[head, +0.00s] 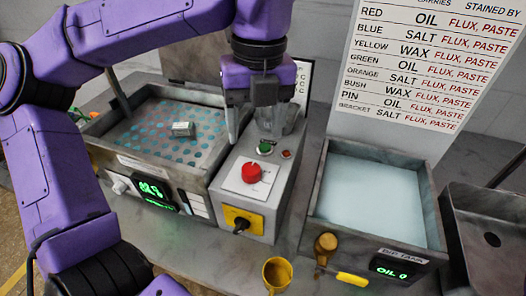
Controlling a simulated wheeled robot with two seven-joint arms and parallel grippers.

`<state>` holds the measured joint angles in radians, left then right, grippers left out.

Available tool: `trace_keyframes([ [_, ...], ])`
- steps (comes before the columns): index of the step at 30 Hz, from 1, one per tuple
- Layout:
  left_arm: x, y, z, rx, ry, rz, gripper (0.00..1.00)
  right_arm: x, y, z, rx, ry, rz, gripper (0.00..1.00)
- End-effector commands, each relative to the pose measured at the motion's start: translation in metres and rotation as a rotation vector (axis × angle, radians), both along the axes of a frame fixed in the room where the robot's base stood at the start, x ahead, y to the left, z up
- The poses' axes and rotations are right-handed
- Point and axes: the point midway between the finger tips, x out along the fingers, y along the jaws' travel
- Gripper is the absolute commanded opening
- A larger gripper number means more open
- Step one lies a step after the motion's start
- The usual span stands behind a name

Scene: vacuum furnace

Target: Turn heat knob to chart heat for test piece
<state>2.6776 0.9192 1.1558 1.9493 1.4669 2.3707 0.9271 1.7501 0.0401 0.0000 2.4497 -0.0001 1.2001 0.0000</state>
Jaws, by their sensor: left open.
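My left gripper (260,126) points down over the back part of a grey control box, its fingers apart with nothing seen between them. A red round knob (251,172) sits on a white plate on the box's sloped top, below and in front of the fingers. A white knob (120,186) is on the front of the left tank, beside a green-lit display (156,193) whose digits are hard to read. A small grey block (183,128) lies on the dotted plate in that tank. A chart (430,55) lists colours, OIL, SALT or WAX, and FLUX, PASTE. My right gripper is not in view.
The control box also carries a green button (265,148), a red button (286,154) and a black switch on a yellow plate (242,220). Right are a pale-filled tank (318,205) with an "OIL 0" display (388,268) and a dark bin (456,222). A brass cup (277,273) stands in front.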

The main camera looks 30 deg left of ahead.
Motion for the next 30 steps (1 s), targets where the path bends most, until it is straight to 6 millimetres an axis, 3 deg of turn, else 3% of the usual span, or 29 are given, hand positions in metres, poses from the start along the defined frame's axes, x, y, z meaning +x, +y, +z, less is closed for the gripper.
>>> trace_keyframes([
  [6, -0.001, 0.003, -0.051, 0.0, 0.006, 0.0, 0.65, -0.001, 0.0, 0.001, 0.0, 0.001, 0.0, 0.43],
  [12, -0.002, 0.003, -0.083, 0.0, 0.003, -0.002, 0.65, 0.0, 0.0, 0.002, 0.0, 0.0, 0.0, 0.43],
  [22, -0.002, 0.003, -0.091, 0.001, 0.001, -0.003, 0.65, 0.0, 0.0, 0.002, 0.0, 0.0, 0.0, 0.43],
  [23, -0.002, 0.003, -0.091, 0.001, 0.001, -0.003, 0.61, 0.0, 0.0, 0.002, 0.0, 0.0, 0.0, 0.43],
  [27, -0.002, 0.003, -0.091, 0.001, 0.001, -0.003, 0.16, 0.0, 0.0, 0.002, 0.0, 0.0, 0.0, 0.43],
  [28, -0.002, 0.003, -0.091, 0.001, 0.001, -0.003, 0.09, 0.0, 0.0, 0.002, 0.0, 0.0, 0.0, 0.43],
  [30, -0.002, 0.003, -0.091, 0.001, 0.001, -0.003, 0.09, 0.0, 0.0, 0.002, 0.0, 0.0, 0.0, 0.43],
])
